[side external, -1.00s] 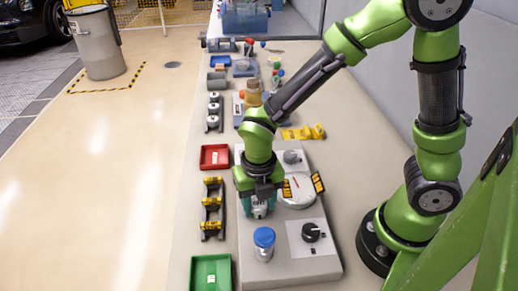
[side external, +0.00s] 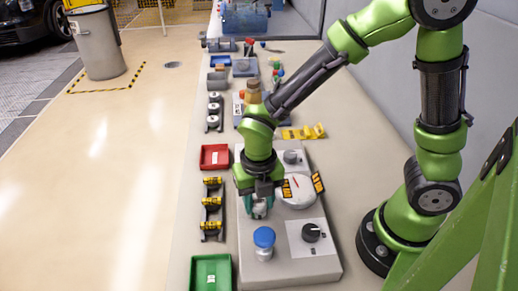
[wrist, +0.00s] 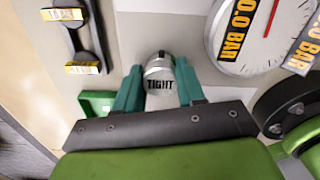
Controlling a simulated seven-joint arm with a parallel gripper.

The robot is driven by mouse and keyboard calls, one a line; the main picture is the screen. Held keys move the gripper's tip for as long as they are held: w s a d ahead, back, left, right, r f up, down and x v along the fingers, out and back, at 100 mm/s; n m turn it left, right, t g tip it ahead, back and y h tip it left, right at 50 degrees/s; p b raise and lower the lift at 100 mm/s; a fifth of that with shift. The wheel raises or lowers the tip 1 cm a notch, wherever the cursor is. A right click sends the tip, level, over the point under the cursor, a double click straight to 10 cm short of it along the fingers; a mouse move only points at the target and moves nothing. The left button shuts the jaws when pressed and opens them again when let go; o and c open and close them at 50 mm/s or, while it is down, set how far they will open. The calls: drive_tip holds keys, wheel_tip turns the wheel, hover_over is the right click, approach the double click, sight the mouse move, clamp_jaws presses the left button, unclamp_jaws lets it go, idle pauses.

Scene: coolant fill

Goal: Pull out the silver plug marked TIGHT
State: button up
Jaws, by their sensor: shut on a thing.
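The silver plug marked TIGHT (wrist: 159,74) is between the two teal fingers of my gripper (wrist: 158,86) in the wrist view, with its black lettering facing the camera. My gripper is shut on it. In the side view my gripper (side external: 259,207) points down over the left part of the grey panel (side external: 290,268), behind the blue-capped part. The plug is mostly hidden by the fingers there. I cannot tell whether its lower end is still seated in the panel.
A blue-capped part (side external: 264,238) stands close in front of my gripper. A black knob (side external: 311,232) and a round gauge (side external: 298,191) are to the right. A red tray (side external: 215,157), a rack with yellow-banded pieces (side external: 212,205) and a green tray (side external: 211,275) line the left.

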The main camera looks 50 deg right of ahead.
drive_tip(key=shift+r, duration=2.2)
